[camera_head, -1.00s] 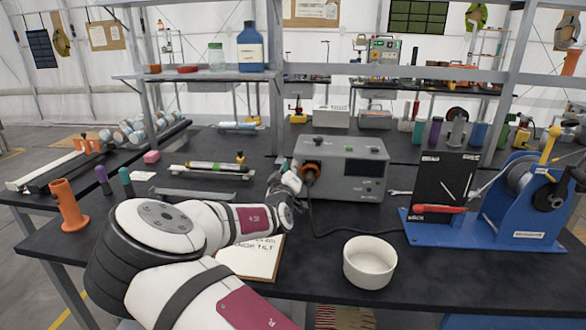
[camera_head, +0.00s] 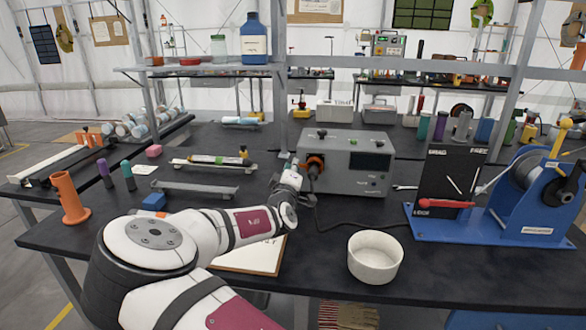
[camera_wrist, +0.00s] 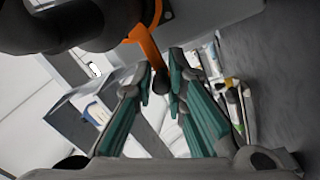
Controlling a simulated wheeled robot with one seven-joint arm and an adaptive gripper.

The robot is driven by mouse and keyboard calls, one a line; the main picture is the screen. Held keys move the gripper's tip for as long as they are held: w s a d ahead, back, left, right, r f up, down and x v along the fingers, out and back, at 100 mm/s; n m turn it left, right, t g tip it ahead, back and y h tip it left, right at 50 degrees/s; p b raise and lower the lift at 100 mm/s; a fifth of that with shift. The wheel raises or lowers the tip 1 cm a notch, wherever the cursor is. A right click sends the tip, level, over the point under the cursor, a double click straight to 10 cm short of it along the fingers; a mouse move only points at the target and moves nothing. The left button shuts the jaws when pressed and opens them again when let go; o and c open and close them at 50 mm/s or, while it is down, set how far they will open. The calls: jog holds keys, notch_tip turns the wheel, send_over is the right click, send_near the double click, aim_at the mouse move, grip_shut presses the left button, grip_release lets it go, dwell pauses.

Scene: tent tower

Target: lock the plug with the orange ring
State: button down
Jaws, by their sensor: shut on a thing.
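The grey instrument box (camera_head: 345,180) stands on the dark bench in the head view. The orange ring (camera_head: 317,160) is on its front left, around the dark plug (camera_head: 313,174), whose cable hangs to the bench. My gripper (camera_head: 296,168) is right beside the ring, small and partly hidden by my arm. In the wrist view, an orange lever (camera_wrist: 145,44) reaches down to a dark round knob (camera_wrist: 159,84). The teal-padded fingers of my gripper (camera_wrist: 161,86) are closed around that knob. The dark plug body (camera_wrist: 75,25) fills the top left; the ring's seating is hidden.
A blue winch stand (camera_head: 480,229) is at right.

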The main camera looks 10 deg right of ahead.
jog(key=shift+s+f, duration=0.1)
jog(key=shift+f, duration=0.25)
jog(key=c, duration=1.6)
grip_release()
jog(key=shift+c, duration=0.2)
jog(key=shift+r, duration=0.1)
jog(key=v, duration=1.2)
jog(key=shift+r, duration=0.1)
